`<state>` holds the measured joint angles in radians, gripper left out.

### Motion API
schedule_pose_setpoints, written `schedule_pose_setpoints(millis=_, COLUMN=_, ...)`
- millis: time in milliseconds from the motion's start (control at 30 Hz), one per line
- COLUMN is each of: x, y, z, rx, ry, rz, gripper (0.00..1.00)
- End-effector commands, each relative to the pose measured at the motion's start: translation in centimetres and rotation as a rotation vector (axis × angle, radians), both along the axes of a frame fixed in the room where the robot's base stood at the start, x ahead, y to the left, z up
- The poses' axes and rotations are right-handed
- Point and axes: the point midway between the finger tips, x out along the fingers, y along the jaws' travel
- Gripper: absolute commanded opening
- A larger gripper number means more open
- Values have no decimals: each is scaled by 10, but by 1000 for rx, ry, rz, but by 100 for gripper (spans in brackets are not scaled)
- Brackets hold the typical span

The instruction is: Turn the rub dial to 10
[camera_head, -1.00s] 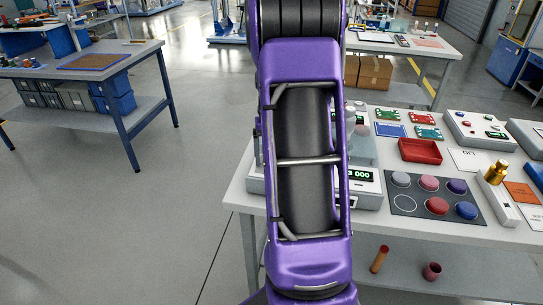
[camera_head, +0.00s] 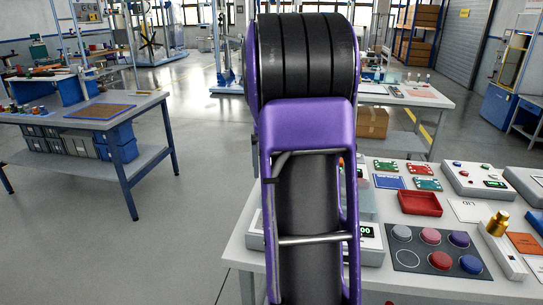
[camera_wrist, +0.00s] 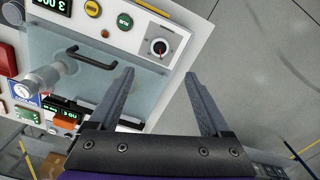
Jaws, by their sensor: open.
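My gripper (camera_wrist: 160,76) is open and empty. Its two fingers point toward the dial, one on either side of it in the picture, with the dial beyond the tips and apart from them. In the head view my arm hides most of the machine with the dial; part of its white body with a lit display (camera_head: 368,232) shows. The gripper is not visible there.
Around the dial are a green button (camera_wrist: 124,21), a yellow button (camera_wrist: 92,8), a lit display (camera_wrist: 50,5) and a clear cover with a black handle (camera_wrist: 92,51). The bench also holds a red tray (camera_head: 420,203) and a mat with coloured discs (camera_head: 408,262). Floor lies beyond the machine's edge.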

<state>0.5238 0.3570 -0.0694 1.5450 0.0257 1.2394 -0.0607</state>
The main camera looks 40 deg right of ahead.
Motion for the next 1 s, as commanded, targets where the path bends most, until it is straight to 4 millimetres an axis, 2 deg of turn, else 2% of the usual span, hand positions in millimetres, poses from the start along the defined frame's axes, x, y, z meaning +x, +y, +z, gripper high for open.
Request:
schedule_pose_setpoints(millis=100, x=1, y=0, z=17, rx=-1, ry=-1, rz=0, gripper=82)
schedule_pose_setpoints(millis=233, x=0, y=0, z=25, rx=0, ry=0, rz=0, gripper=82)
schedule_pose_setpoints(millis=833, x=0, y=0, z=27, rx=1, ry=-1, rz=0, gripper=82)
schedule_pose_setpoints(millis=933, x=7, y=10, z=28, rx=9, ry=-23, rz=3, gripper=82)
schedule_pose_setpoints(millis=1000, x=17, y=25, z=31, rx=22, ry=-59, rz=9, gripper=82)
